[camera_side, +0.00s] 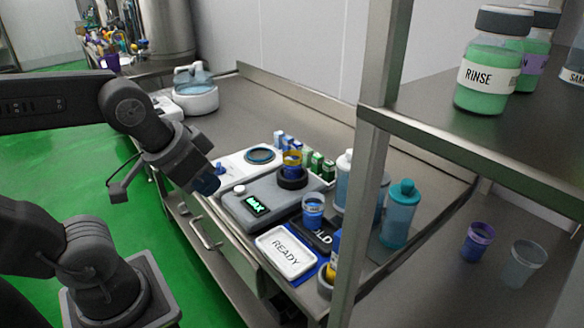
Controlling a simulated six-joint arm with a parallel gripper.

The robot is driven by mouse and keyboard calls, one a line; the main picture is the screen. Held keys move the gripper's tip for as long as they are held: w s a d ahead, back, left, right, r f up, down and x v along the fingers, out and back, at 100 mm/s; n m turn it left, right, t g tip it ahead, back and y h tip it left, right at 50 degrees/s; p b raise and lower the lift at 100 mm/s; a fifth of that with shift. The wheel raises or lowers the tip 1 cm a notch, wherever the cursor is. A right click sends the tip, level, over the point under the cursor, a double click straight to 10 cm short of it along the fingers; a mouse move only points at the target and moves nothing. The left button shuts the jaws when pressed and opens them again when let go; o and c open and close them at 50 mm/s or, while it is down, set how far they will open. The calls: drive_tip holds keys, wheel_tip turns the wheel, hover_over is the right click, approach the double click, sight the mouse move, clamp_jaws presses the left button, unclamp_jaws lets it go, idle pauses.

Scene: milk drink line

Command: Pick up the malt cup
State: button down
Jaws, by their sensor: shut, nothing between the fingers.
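No cup shows a readable malt label, so I cannot tell which one is the malt cup. A blue cup with a yellow band (292,163) stands in the dark round holder of a grey machine (240,214). A blue cup with a pale band (313,211) stands on the dark pad beside the white READY tray (286,266). A purple cup (478,241) and a greyish clear cup (526,264) stand at the lower right. My gripper (208,186) is shut and empty, above the counter's front edge, left of the machine and apart from every cup.
Teal bottles (400,213) stand right of the machine, near a metal shelf post (372,170). Small green and blue boxes (305,158) line the back of the machine. Green RINSE bottles (490,65) stand on the upper shelf.

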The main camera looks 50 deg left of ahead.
drive_tip(key=c, duration=1.9)
unclamp_jaws()
drive_tip(key=o, duration=1.6)
drive_tip(key=w+a+r+n+g, duration=0.1)
drive_tip(key=w+a+r+n, duration=0.1)
drive_tip(key=w+r+n, duration=0.4)
drive_tip(key=n+g+y, duration=0.2)
drive_tip(key=n+g, duration=0.3)
drive_tip(key=n, duration=1.1)
hover_over(291, 163)
drive_tip(key=w, duration=0.2)
wheel_tip(291, 163, down, 10)
drive_tip(key=f, duration=0.4)
drive_tip(key=a+f, duration=0.1)
drive_tip(key=f, duration=0.3)
drive_tip(key=a+f, duration=0.1)
drive_tip(key=f, duration=0.4)
drive_tip(key=shift+a+f, duration=0.1)
